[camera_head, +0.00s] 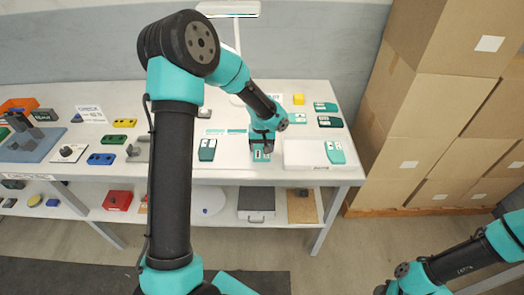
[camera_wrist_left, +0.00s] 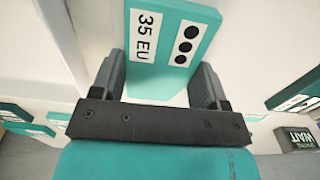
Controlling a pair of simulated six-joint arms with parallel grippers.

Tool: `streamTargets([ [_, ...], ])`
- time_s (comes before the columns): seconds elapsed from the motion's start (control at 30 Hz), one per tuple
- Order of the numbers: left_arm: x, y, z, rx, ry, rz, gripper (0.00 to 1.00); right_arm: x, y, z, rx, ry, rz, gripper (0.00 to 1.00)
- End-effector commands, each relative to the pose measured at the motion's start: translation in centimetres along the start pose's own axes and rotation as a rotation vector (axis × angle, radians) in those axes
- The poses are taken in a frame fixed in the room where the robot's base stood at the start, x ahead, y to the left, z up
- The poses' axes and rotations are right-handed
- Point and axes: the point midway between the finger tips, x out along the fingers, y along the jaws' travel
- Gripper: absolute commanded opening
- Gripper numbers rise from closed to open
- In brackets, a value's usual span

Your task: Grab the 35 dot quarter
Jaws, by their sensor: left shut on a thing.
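My left gripper (camera_head: 262,146) is shut on a teal piece (camera_head: 261,156) over the front part of the white table. In the left wrist view, this teal piece (camera_wrist_left: 172,45) lies between the two dark fingers. It bears a white label reading "35 EU" and a second label with three black dots. I cannot tell whether it touches the table. My right arm (camera_head: 450,262) is at the bottom right, away from the table. Its gripper end is dark and cut off by the frame edge, so its jaws cannot be made out.
Similar pieces lie nearby: a dark teal one (camera_head: 207,150) to the left, a teal one (camera_head: 335,152) to the right, and others behind (camera_head: 330,121). A white slab (camera_head: 303,154) lies close right. Cardboard boxes (camera_head: 425,105) stand right of the table. A lower shelf holds a case (camera_head: 256,200).

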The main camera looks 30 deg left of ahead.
Motion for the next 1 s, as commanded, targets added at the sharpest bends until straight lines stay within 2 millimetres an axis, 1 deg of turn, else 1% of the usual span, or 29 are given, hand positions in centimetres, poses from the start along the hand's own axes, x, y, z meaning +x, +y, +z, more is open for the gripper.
streamTargets([
  [0.2,-0.1,0.0,0.0,0.0,0.001,0.0,0.45,0.0,0.0,0.0,0.0,0.0,0.0,0.43],
  [0.33,-0.6,0.0,0.0,0.0,0.002,0.001,0.45,0.0,0.0,0.0,0.0,0.0,0.0,0.43],
  [0.63,-3.7,0.0,0.0,-0.001,0.002,0.001,0.45,0.0,0.0,0.0,0.0,0.0,0.0,0.43],
  [0.87,-3.9,0.1,3.3,0.003,0.0,0.0,0.45,0.0,0.0,0.0,0.0,0.0,0.0,0.43],
  [0.97,-4.1,0.2,5.3,0.004,-0.001,0.0,0.45,0.0,0.0,0.0,0.0,0.0,0.0,0.43],
  [1.0,-4.2,0.2,6.3,0.004,0.0,0.0,0.45,0.0,0.0,0.0,0.0,0.0,0.0,0.43],
])
